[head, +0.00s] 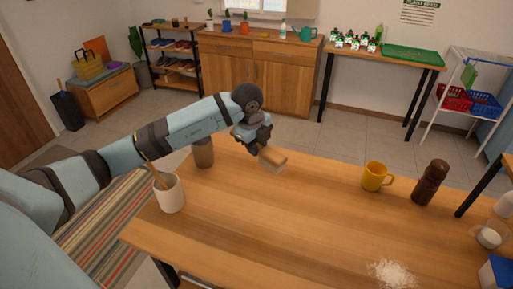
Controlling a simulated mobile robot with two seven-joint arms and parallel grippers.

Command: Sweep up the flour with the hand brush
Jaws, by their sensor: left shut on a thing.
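The flour (391,274) lies in a small white scattered heap on the wooden table (290,215), near its front edge at the lower right. My left gripper (256,146) is over the far left part of the table. It is shut on the hand brush (272,158), a small block with a brown wooden top and a paler lower side. The fingertips are partly hidden by the wrist and the brush. The brush is well to the left of and beyond the flour. My right gripper is not in view.
A white crock (170,196) with wooden utensils and a brown canister (203,153) stand at the table's left. A yellow mug (374,176) and a dark brown mill (429,183) stand at the right. A jar (489,235) and blue box (497,272) are at the right edge. The table's middle is clear.

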